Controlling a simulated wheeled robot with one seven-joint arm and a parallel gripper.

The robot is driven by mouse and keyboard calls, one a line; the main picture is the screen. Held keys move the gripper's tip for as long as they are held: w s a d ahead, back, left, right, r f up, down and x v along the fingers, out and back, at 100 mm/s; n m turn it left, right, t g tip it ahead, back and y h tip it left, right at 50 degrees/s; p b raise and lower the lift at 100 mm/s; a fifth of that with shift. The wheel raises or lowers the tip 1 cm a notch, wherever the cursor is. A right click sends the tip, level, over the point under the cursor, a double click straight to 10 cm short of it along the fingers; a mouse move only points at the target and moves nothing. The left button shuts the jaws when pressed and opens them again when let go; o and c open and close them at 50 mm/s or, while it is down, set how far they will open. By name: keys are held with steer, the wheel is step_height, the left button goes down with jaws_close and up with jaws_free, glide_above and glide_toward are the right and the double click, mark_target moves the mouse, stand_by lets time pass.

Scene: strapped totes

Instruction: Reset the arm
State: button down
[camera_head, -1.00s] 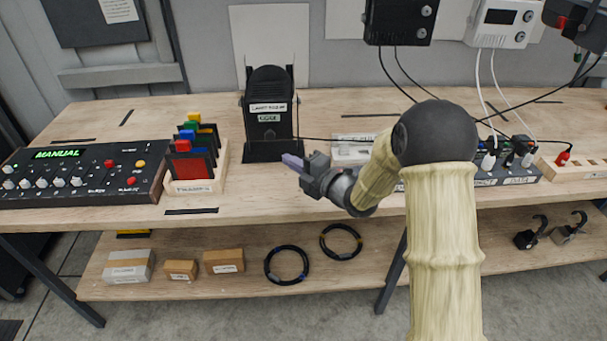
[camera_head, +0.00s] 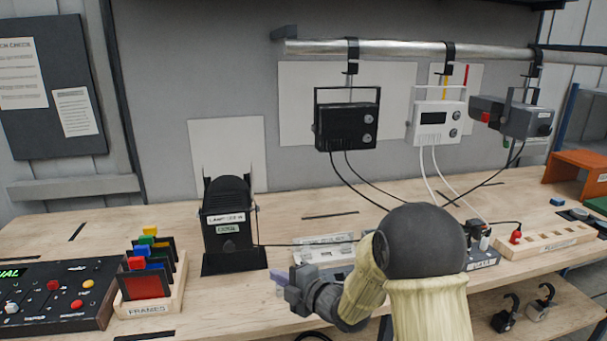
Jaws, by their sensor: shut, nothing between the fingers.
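My gripper (camera_head: 280,283) is at the lower middle of the view, over the front part of the workbench (camera_head: 215,305). Its fingers are shut with nothing between them, and they point left. My arm (camera_head: 365,280) bends at a dark round joint and covers part of the bench behind it. The gripper is apart from the black lamp unit (camera_head: 230,222), which stands behind and to the left of it.
A frames rack (camera_head: 165,297) and a control console (camera_head: 55,300) stand at the left. A black box (camera_head: 346,125) and a white box (camera_head: 436,120) hang from a metal rail (camera_head: 400,49), with cables running down. A wooden socket strip (camera_head: 545,240) lies at the right.

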steer(key=s+d+m+g+h+p, duration=0.1)
steer(key=s+d+m+h, duration=0.1)
steer(key=d+m+h, duration=0.4)
steer(key=s+d+m+h+p, duration=0.1)
steer(key=s+d+m+h, duration=0.2)
steer(key=d+m, duration=0.5)
steer(key=s+d+m+g+h, duration=0.1)
steer(key=s+d+m+g, duration=0.1)
steer(key=s+m, duration=0.2)
steer(key=s+d+m+g+h+p, duration=0.1)
steer(key=s+d+m+g, duration=0.1)
steer(key=s, duration=0.6)
steer(key=s+d+f+m+g+h, duration=0.1)
steer(key=s+d+m+g, duration=0.2)
steer(key=s+m, duration=0.3)
steer(key=shift+s+d+p, duration=0.35)
steer(key=shift+s+d, duration=0.1)
steer(key=shift+d, duration=0.2)
